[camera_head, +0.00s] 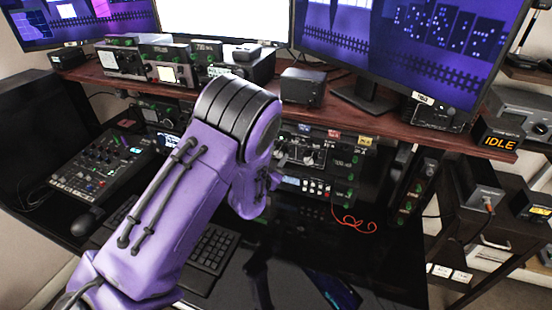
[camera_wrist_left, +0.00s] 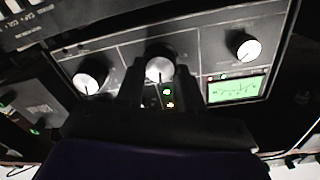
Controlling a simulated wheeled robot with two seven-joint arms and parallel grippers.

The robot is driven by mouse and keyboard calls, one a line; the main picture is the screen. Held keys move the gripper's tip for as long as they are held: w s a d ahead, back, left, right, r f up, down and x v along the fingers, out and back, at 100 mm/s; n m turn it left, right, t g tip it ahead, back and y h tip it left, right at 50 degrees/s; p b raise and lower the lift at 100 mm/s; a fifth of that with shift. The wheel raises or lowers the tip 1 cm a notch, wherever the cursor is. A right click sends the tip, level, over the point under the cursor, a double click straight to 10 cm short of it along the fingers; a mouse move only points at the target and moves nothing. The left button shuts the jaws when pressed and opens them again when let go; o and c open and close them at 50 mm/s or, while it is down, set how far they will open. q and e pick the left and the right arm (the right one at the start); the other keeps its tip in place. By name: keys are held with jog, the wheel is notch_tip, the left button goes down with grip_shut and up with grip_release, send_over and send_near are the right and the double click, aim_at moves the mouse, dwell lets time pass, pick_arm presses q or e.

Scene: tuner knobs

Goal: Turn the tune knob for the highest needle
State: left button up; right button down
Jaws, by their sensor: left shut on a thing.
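In the left wrist view a dark panel (camera_wrist_left: 205,62) carries a middle knob (camera_wrist_left: 159,66) with a pale face and a dark pointer line. My left gripper (camera_wrist_left: 160,74) has one finger on each side of this knob and is shut on it. A left knob (camera_wrist_left: 90,78) and a right knob (camera_wrist_left: 246,47) are free. A lit green meter (camera_wrist_left: 236,89) is below the right knob; its needle is too small to read surely. In the head view my purple left arm reaches to the rack under the shelf and hides most of the gripper. My right gripper is not in view.
A wooden shelf (camera_head: 375,120) with monitors and a black box (camera_head: 303,87) overhangs the rack. A mixer (camera_head: 103,165) and keyboard (camera_head: 210,248) are on the black desk. An orange cable (camera_head: 352,220) hangs right of the arm. A box reading IDLE (camera_head: 498,140) stands at right.

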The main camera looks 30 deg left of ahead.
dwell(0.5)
pick_arm(q)
jog(key=o, duration=1)
jog(key=shift+o, duration=0.2)
jog(key=s+d+b, duration=0.2)
jog(key=s, duration=0.8)
jog(key=shift+s+r+b, duration=0.2)
jog(key=shift+b, duration=0.15)
